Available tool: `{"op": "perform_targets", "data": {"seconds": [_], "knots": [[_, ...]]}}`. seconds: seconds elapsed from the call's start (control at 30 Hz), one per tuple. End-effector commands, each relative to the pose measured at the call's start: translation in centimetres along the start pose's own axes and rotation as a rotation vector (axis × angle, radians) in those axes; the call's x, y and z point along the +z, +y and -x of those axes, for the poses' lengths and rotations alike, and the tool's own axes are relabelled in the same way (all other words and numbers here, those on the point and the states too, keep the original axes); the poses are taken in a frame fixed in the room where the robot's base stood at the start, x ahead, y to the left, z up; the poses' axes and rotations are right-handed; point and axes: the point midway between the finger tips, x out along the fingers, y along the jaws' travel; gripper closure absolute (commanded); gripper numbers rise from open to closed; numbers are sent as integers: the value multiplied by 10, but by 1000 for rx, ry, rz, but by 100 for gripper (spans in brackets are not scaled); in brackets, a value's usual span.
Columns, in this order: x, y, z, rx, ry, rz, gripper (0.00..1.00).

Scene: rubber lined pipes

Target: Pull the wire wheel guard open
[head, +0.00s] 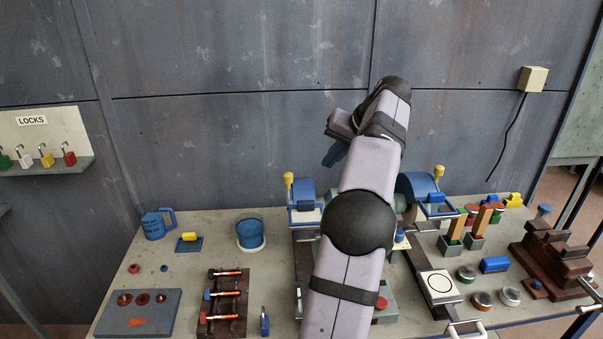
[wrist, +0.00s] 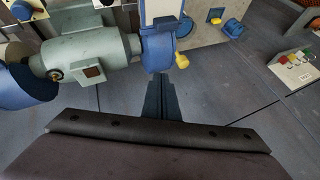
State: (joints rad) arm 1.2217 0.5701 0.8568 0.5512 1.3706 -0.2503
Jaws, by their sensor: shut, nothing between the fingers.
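A bench grinder with a grey-green motor (wrist: 95,55) stands on the bench, with a blue guard at each end. The left guard (head: 303,190) has a yellow knob (head: 288,178); this guard also shows in the wrist view (wrist: 157,48), with its knob (wrist: 182,61). The right guard (head: 416,184) has its own yellow knob (head: 439,172). I cannot tell which guard covers the wire wheel. My gripper (head: 333,155) is above and behind the grinder, pointing down-left. In the wrist view its fingers (wrist: 160,82) are shut and empty, appearing just below the left guard in the picture.
My arm hides the grinder's middle in the head view. A blue mug (head: 158,225), a blue cup (head: 250,233) and a rack of orange-tipped rods (head: 226,293) stand left. Blocks and a brown stepped fixture (head: 552,252) stand right. The panelled wall (head: 240,140) rises behind.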

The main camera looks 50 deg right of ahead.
Motion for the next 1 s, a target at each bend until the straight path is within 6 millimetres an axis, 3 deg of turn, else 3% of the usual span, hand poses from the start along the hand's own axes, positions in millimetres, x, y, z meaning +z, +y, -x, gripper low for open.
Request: {"op": "perform_targets", "data": {"seconds": [0.17,0.6,0.8,1.0], "knots": [[1,-1,-21,-1,-5,0,100],[1,-2,-96,0,-6,0,100],[0,-26,-105,0,-4,2,100],[1,-35,-112,1,-3,1,100]]}}
